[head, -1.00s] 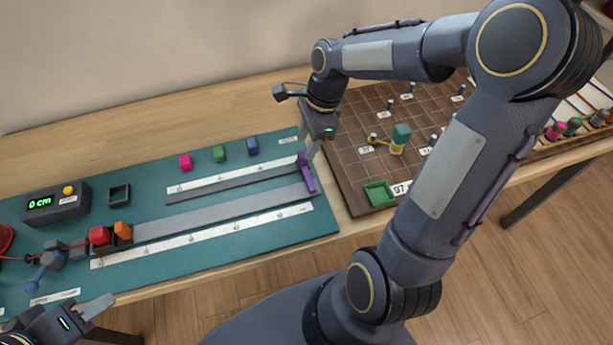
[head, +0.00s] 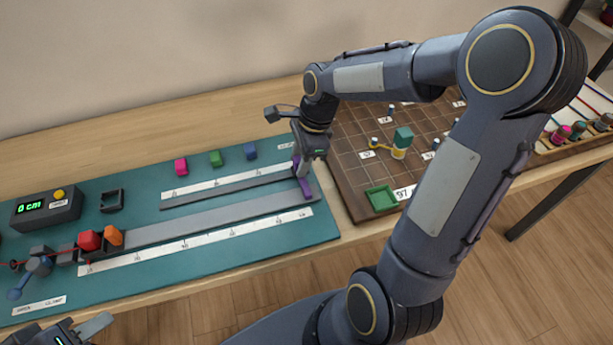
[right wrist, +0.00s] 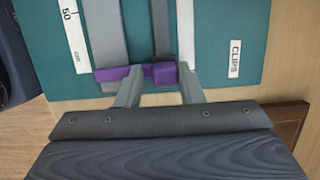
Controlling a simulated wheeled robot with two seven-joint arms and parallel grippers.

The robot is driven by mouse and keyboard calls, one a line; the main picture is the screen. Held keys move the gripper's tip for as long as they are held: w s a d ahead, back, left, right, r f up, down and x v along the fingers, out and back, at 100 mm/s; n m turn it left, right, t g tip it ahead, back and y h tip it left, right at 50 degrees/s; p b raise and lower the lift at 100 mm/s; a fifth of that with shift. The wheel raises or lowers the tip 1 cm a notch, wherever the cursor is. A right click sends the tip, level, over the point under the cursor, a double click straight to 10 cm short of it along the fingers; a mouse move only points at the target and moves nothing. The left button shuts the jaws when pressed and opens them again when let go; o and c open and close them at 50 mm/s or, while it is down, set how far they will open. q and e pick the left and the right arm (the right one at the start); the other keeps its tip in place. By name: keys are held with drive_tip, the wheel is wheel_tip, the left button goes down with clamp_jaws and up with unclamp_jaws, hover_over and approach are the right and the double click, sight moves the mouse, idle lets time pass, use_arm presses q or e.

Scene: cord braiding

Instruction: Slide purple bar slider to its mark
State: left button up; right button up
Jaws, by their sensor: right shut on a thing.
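The purple bar slider (head: 306,189) lies across the grey rails at the right end of the teal board. My right gripper (head: 302,172) is down at the bar's raised block near the narrow rail. In the right wrist view, the two fingers of my right gripper (right wrist: 160,88) stand on either side of the purple block (right wrist: 163,72), shut on it. The bar reaches left over the wide rail (right wrist: 106,35). The printed scale (head: 195,240) runs along the board's front. My left gripper (head: 90,328) is partly cut off at the lower left, away from the bar; its opening is unclear.
A red block (head: 89,240) and an orange block (head: 113,236) sit at the rail's left end. A display box (head: 46,209) reads 0 cm. Pink, green and blue cubes stand behind the rails. A brown gridded board (head: 345,185) with a green tray (head: 381,198) stands close right.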

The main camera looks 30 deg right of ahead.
sight(221, 192)
drive_tip(key=shift+w+a+f, duration=0.35)
drive_tip(key=shift+w+a, duration=0.35)
drive_tip(key=shift+a, duration=2.25)
drive_tip(key=shift+w+a+f, duration=0.4)
drive_tip(key=shift+w+a, duration=0.3)
drive_tip(key=shift+a, duration=2.25)
drive_tip(key=shift+w+a+f, duration=0.35)
drive_tip(key=shift+w+a, duration=0.35)
drive_tip(key=shift+a, duration=2.25)
drive_tip(key=shift+c, duration=0.2)
drive_tip(key=o, duration=0.7)
drive_tip(key=shift+w+f, duration=0.1)
wheel_tip(221, 192, up, 8)
drive_tip(key=p, duration=0.6)
drive_tip(key=shift+w+a+f+p, duration=0.15)
drive_tip(key=shift+w+p, duration=0.1)
drive_tip(key=shift+p, duration=0.05)
